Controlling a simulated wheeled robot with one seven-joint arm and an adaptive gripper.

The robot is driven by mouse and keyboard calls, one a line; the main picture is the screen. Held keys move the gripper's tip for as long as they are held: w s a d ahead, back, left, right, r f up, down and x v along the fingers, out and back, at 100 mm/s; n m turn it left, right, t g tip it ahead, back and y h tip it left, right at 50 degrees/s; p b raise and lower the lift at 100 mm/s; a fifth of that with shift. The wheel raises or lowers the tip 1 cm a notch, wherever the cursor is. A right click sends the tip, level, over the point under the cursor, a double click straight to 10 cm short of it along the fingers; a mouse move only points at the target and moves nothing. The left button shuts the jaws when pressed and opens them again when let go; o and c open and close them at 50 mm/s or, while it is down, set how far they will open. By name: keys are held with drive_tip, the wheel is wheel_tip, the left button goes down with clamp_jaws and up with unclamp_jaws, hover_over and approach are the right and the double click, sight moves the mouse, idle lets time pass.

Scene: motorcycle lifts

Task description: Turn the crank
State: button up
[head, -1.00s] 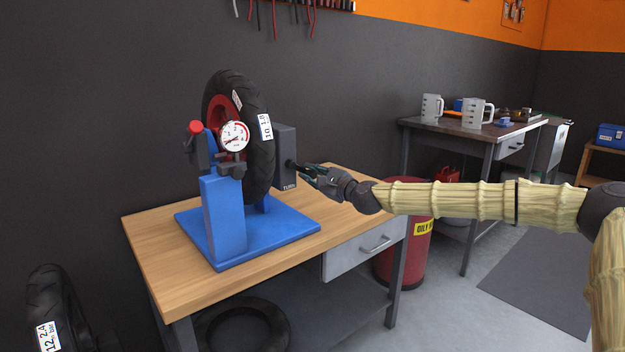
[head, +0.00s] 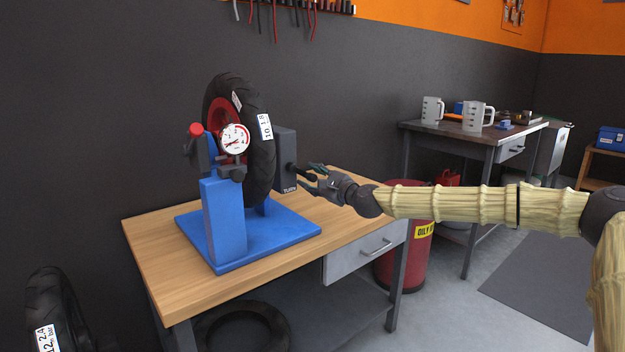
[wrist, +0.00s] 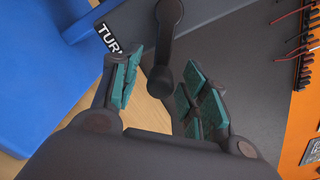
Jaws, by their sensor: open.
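The crank (head: 303,174) is a black arm with a handle on the right side of a grey box (head: 285,150) marked "TURN". The box belongs to a blue wheel stand (head: 226,215) that carries a black tyre with a red rim (head: 262,155) and a round dial gauge (head: 235,139). My gripper (head: 315,178) is open at the crank's right. In the wrist view the crank handle (wrist: 161,80) points toward my gripper (wrist: 158,92), its end between the teal-padded fingers, with gaps showing at both sides.
The stand is on a wooden workbench (head: 160,250) with a grey drawer (head: 365,254). A red oily waste bin (head: 415,250) stands at the bench's right. A second table (head: 450,131) with jugs is behind. A dark wall is close behind the stand.

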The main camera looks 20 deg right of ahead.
drive_tip(key=v, duration=1.2)
drive_tip(key=shift+w, duration=0.1)
